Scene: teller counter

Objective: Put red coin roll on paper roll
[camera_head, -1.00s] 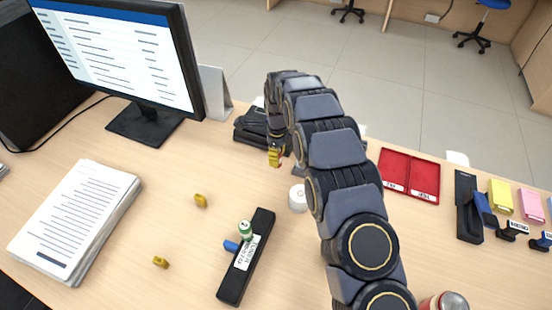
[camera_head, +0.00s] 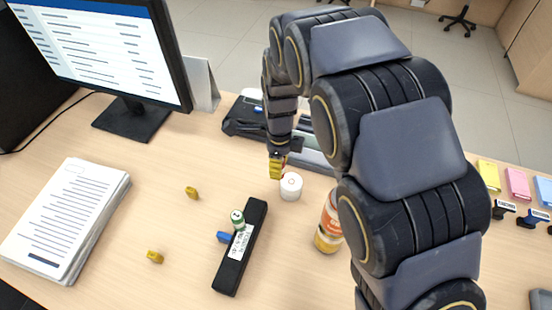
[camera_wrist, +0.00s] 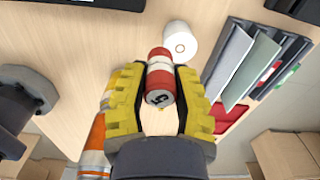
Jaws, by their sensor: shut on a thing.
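My gripper (camera_head: 277,166) has yellow fingers and is low over the counter, just left of the white paper roll (camera_head: 291,187). In the wrist view, my gripper (camera_wrist: 155,105) is shut on the red coin roll (camera_wrist: 160,76), a red-and-white cylinder with a dark marking on its near end. The paper roll (camera_wrist: 180,42) shows just beyond and right of the coin roll, its round end with a small reddish ring facing the camera. The coin roll is mostly hidden in the head view. I cannot tell whether the two rolls touch.
A dark device (camera_head: 245,115) is behind. A paper stack (camera_head: 65,220) lies left.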

